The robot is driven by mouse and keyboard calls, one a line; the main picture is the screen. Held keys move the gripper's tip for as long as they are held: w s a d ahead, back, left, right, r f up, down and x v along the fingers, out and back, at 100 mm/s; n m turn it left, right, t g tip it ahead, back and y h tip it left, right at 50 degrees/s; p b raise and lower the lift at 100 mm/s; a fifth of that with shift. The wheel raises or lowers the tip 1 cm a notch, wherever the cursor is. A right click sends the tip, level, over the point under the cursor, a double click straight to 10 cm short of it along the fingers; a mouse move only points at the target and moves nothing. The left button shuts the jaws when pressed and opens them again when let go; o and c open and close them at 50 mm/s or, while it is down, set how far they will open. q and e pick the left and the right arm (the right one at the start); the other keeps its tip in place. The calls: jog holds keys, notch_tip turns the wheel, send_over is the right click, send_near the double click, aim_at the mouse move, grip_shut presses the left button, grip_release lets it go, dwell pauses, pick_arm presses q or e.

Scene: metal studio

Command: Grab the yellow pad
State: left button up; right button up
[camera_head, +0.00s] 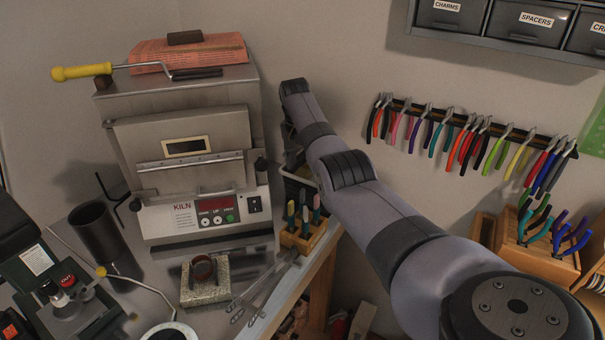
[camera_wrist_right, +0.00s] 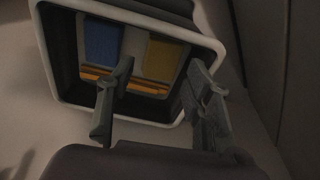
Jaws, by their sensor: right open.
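The yellow pad (camera_wrist_right: 162,58) shows in the right wrist view, inside a dark bin with a pale rim (camera_wrist_right: 62,90). A blue pad (camera_wrist_right: 103,43) is beside it on the left. My right gripper (camera_wrist_right: 160,72) is open, its two fingers spread at the bin's opening. The yellow pad shows between the fingers, and nothing is held. In the head view my right gripper (camera_head: 289,138) is mostly hidden beside my arm, above the bin (camera_head: 297,180) behind the workbench corner. The pads cannot be made out there. My left gripper is not in view.
The kiln (camera_head: 195,165) stands left of the bin. A wooden tool holder (camera_head: 303,238) with several handles stands in front of it. Pliers hang on a wall rack (camera_head: 470,124) at right. A soldering block (camera_head: 206,285) and tweezers (camera_head: 262,290) lie on the bench.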

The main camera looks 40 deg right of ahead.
aim_at(302, 173)
jog(key=shift+w+d+f, duration=0.1)
jog(key=shift+d+f, duration=0.05)
jog(key=shift+f, duration=0.75)
jog(key=shift+w+d+f, duration=0.1)
jog(key=shift+f, duration=0.75)
jog(key=shift+c, duration=0.2)
jog(key=c, duration=0.5)
jog(key=shift+r, duration=0.1)
